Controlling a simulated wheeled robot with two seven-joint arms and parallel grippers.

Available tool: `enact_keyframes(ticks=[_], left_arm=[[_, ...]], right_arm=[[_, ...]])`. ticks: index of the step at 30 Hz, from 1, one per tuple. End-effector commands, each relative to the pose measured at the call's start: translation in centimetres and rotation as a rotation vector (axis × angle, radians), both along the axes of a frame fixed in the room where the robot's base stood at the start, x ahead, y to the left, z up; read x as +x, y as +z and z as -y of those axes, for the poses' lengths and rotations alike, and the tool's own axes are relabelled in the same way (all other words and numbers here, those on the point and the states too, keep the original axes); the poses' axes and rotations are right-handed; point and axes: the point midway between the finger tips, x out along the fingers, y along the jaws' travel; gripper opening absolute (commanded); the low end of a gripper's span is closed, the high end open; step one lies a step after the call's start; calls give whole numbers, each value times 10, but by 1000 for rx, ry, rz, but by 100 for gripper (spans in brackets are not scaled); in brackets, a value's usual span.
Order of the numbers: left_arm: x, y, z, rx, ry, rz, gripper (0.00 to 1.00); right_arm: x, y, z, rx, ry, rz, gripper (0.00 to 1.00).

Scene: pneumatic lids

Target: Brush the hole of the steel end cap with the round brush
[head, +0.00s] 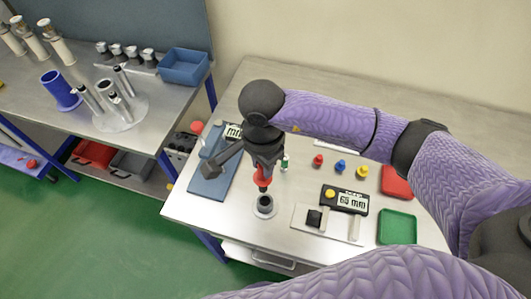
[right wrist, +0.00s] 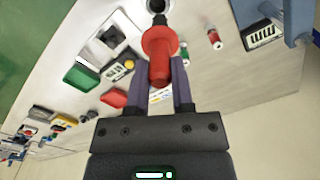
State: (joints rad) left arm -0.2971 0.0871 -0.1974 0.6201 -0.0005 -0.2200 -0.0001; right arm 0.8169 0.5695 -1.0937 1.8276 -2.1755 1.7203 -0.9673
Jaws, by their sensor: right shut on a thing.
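The steel end cap (head: 264,211) stands on the light table near its front edge, its dark hole facing up. My right gripper (head: 264,170) is above it, pointing down and shut on the red handle of the round brush (head: 262,181). In the right wrist view, the brush handle (right wrist: 159,55) sits between the fingers of the gripper (right wrist: 168,80). The dark brush end points at the end cap (right wrist: 155,5), which is cut by the top edge. I cannot tell whether the bristles are inside the hole. My left gripper is not in view.
Small red (head: 318,160), blue (head: 340,166) and yellow (head: 362,171) pieces stand behind right. A black "65 mm" display (head: 350,202), red tray (head: 396,182) and green tray (head: 397,228) are at right. Another bench (head: 170,105) is at left.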

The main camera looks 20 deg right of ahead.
Motion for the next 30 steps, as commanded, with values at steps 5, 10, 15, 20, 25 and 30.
enact_keyframes(ticks=[5,10,15,20,25,30], left_arm=[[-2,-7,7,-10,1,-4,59],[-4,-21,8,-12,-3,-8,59],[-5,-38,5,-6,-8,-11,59],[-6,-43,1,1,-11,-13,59],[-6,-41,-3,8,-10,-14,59],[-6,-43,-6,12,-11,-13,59]], right_arm=[[-1,-10,0,0,1,-2,0],[0,-30,0,0,1,-1,0],[0,-51,0,0,1,0,0],[0,-56,0,0,1,0,0],[0,-54,0,0,1,0,0],[0,-54,0,0,1,1,0]])
